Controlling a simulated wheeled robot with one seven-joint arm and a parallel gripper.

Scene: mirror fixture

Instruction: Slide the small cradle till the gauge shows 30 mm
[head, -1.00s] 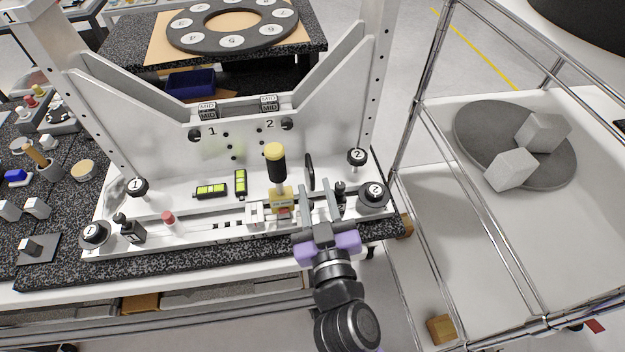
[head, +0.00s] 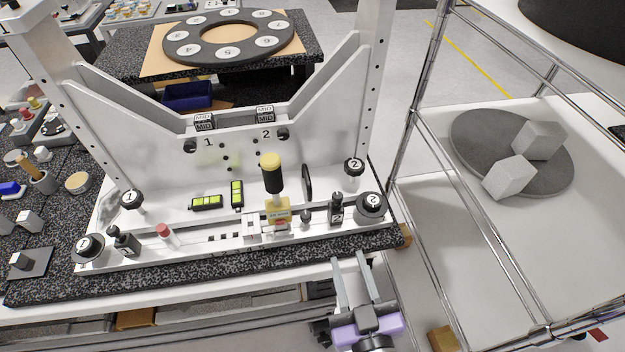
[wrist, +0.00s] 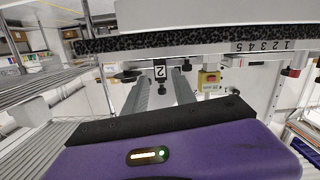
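A small white cradle (head: 252,228) sits on the white rail along the front of the fixture. Next to it is a yellow block (head: 278,208) with a small display, under an upright black handle with a yellow cap (head: 271,172). The yellow block also shows in the wrist view (wrist: 209,80), with a red part and a small readout on it. The digits are too small to read surely. My gripper (head: 355,280) is in front of the bench edge, right of and nearer than the cradle. Its fingers are apart with nothing between them, and touch nothing in the head view.
A black post marked 2 (head: 337,208) and a round black knob (head: 370,205) stand at the rail's right end. A red-topped peg (head: 164,232) and another black post (head: 123,241) stand left. A wire-framed cart (head: 480,230) is at the right.

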